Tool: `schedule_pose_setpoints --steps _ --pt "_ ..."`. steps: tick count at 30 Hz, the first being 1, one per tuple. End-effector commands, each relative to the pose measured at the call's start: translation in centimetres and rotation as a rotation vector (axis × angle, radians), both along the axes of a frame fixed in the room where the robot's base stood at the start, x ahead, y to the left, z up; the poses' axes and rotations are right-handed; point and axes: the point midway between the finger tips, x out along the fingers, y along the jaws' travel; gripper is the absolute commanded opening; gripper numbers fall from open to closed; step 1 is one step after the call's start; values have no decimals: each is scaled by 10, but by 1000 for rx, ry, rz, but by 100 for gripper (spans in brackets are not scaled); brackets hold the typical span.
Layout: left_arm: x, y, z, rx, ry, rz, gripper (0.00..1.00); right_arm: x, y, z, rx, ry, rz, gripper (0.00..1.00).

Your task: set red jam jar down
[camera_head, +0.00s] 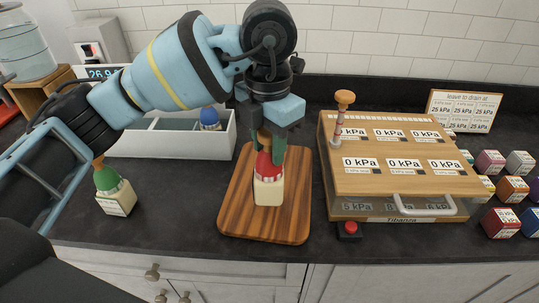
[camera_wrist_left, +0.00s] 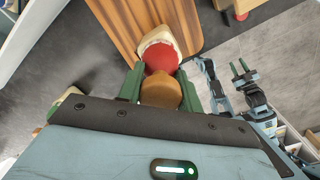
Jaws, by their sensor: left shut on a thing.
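The red jam jar (camera_head: 268,188) has a cream square body, a red top and a wooden knob. It is upright over the wooden board (camera_head: 236,208); whether its base touches the board I cannot tell. My left gripper (camera_head: 271,138) is above it, shut on its wooden knob. In the left wrist view the jar's red top (camera_wrist_left: 161,58) shows just beyond the knob (camera_wrist_left: 161,92), which sits between the green fingers. My right gripper (camera_wrist_left: 240,68) shows small in the left wrist view, its two fingers apart and empty.
A green-topped jar (camera_head: 115,195) stands left of the board. A wooden-topped case with pressure labels (camera_head: 400,180) and a knobbed handle stands close on the right. Several coloured blocks (camera_head: 502,222) lie at far right. A white tray (camera_head: 165,143) with a blue-topped jar (camera_head: 210,118) is behind.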

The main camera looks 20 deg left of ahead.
Motion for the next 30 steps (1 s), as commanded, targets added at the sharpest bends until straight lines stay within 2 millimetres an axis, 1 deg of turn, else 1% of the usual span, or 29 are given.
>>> schedule_pose_setpoints --steps 3,13,26,27,30 --pt "7 0 0 -1 -2 1 0 0 1 0 3 0 -3 36" --pt "6 0 -32 0 -4 0 0 4 1 5 2 -10 -3 36" --pt "6 0 -38 -1 -3 0 0 2 -2 3 -4 -6 6 36" --pt "6 0 -38 0 -1 0 39 2 -2 3 -5 -6 6 36" --pt "6 0 -38 1 -2 0 52 1 -2 3 -5 -5 7 36"
